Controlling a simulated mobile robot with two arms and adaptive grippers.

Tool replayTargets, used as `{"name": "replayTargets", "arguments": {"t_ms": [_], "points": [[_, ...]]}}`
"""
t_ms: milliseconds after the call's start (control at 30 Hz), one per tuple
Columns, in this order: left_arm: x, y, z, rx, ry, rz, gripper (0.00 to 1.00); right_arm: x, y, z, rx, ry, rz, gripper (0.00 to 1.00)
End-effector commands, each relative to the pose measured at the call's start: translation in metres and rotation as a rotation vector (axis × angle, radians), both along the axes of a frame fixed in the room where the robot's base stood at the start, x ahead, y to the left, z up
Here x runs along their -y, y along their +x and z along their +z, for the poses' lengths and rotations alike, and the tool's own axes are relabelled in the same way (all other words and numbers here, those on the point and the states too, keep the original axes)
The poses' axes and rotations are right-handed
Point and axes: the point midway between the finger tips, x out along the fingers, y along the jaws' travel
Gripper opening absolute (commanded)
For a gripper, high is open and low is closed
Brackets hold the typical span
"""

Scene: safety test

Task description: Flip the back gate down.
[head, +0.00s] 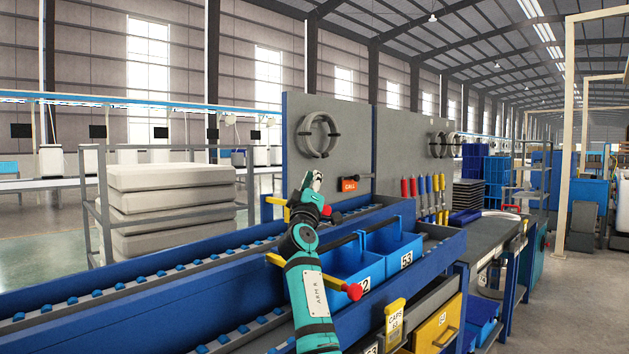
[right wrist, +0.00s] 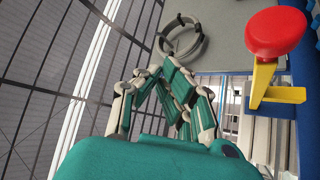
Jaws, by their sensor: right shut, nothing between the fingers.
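The back gate (head: 275,201) shows its yellow end left of my right arm and a red knob (head: 326,210) just right of it, at nearly the same height. My arm hides its middle, and it seems to lie across the conveyor. Its knob (right wrist: 275,33) and yellow part (right wrist: 265,82) show large in the right wrist view. The front gate (head: 330,283) lies across the conveyor behind my arm, red knob at right. My right gripper (head: 314,178) is shut and empty just above the back gate; its fingers (right wrist: 165,85) are apart from the knob. My left gripper is not in view.
Blue bins (head: 392,243) sit right of my right arm. A grey panel (head: 337,113) with a hanging coil (head: 318,135) and a red call box (head: 348,184) stands behind. Colored-handled tools hang further right. The roller conveyor (head: 130,290) is empty at left.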

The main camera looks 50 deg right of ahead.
Motion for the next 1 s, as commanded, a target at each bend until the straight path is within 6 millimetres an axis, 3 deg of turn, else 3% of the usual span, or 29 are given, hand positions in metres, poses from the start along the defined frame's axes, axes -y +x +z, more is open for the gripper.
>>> {"name": "replayTargets", "arguments": {"t_ms": [700, 1000], "points": [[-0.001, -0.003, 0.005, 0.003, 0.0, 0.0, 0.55, -0.001, 0.0, -0.005, 0.0, 0.0, 0.0, 0.0], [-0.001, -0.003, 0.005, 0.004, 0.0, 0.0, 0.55, -0.029, -0.017, -0.026, 0.0, 0.0, 0.002, 0.0]]}}
